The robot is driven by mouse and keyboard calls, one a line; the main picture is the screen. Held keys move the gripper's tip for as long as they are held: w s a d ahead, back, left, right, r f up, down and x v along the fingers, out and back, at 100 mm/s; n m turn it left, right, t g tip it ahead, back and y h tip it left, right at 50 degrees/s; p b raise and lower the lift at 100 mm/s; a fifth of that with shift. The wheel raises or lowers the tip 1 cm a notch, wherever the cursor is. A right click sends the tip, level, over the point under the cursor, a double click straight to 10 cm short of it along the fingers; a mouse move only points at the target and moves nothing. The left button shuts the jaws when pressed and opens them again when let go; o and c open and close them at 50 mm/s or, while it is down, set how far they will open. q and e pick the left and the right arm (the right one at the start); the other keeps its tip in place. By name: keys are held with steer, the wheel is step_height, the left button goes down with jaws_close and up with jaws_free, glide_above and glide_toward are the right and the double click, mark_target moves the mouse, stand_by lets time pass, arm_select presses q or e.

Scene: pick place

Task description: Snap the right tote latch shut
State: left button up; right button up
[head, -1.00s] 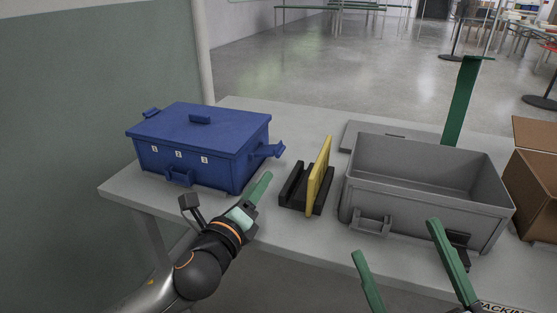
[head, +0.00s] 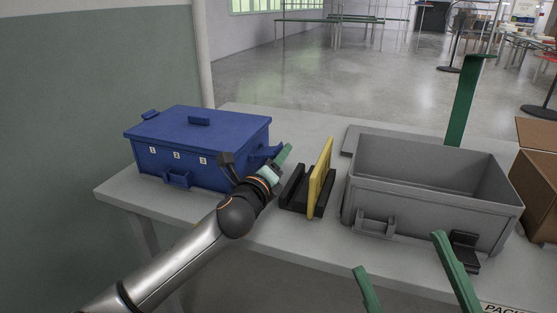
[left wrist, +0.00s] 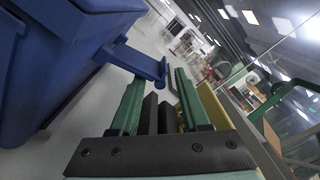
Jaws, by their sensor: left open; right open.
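The blue tote (head: 190,155) stands on the left of the table with its lid on. Its right latch (head: 264,151) sticks out from the right side, partly hidden by my left gripper (head: 282,157). In the left wrist view the latch (left wrist: 138,62) juts out from the tote wall, swung outward, just ahead of the two green fingers of my left gripper (left wrist: 158,88). The left gripper is open; whether it touches the latch I cannot tell. My right gripper (head: 399,252) is open and empty in front of the grey tote.
A black rack (head: 294,190) holding a yellow panel (head: 319,178) stands close right of my left gripper. An open grey tote (head: 415,205) and a cardboard box (head: 541,185) stand further right. The table's front edge (head: 150,207) is bare.

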arm_select(q)
steer(key=shift+w, duration=0.1)
steer(key=shift+c, duration=0.2)
jaws_close()
stand_by(0.5)
